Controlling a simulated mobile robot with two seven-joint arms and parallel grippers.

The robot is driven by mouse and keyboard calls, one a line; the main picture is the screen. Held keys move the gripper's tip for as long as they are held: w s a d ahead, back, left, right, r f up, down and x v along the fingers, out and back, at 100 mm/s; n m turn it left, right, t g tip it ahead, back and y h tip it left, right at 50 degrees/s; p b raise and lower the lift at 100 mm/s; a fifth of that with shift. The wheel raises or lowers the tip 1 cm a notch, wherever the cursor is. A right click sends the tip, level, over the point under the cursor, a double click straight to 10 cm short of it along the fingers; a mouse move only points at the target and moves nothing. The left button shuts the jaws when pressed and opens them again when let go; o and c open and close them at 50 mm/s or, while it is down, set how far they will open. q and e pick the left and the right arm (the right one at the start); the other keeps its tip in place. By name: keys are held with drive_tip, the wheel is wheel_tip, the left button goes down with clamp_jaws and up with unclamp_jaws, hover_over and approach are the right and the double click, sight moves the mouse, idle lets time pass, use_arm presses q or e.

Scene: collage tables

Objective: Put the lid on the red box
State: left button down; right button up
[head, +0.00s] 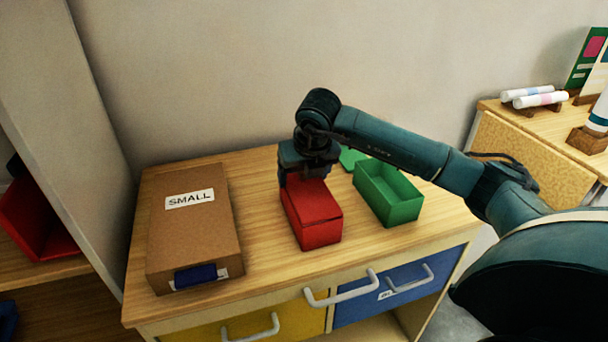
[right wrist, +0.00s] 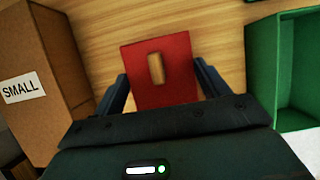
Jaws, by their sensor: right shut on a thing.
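The red box (head: 318,236) stands on the wooden cabinet top, right of the cardboard box. A flat red lid (head: 313,199) covers its top in the head view; I cannot tell whether it rests fully on the rim. My right gripper (head: 298,180) is over the far end of the red box, fingers down. In the right wrist view, the red lid (right wrist: 168,92) lies between the fingers of my right gripper (right wrist: 160,88), with a tan oblong patch in its middle. The gripper is shut on the lid. My left gripper is not in view.
A cardboard box (head: 196,228) labelled SMALL stands at left. An open green box (head: 405,206) stands close right of the red box, with a flat green piece (head: 352,158) behind it. The cabinet top (head: 262,255) is clear between the cardboard and red boxes. Handled drawers are below.

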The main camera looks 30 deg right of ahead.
drive_tip(key=shift+s+f, duration=0.1)
drive_tip(key=shift+f, duration=0.15)
drive_tip(key=o, duration=1.1)
drive_tip(key=shift+a+f, duration=0.1)
drive_tip(key=shift+c, duration=0.2)
drive_tip(key=shift+r+p, duration=2.1)
drive_tip(key=shift+r, duration=1.6)
drive_tip(key=shift+c, duration=0.6)
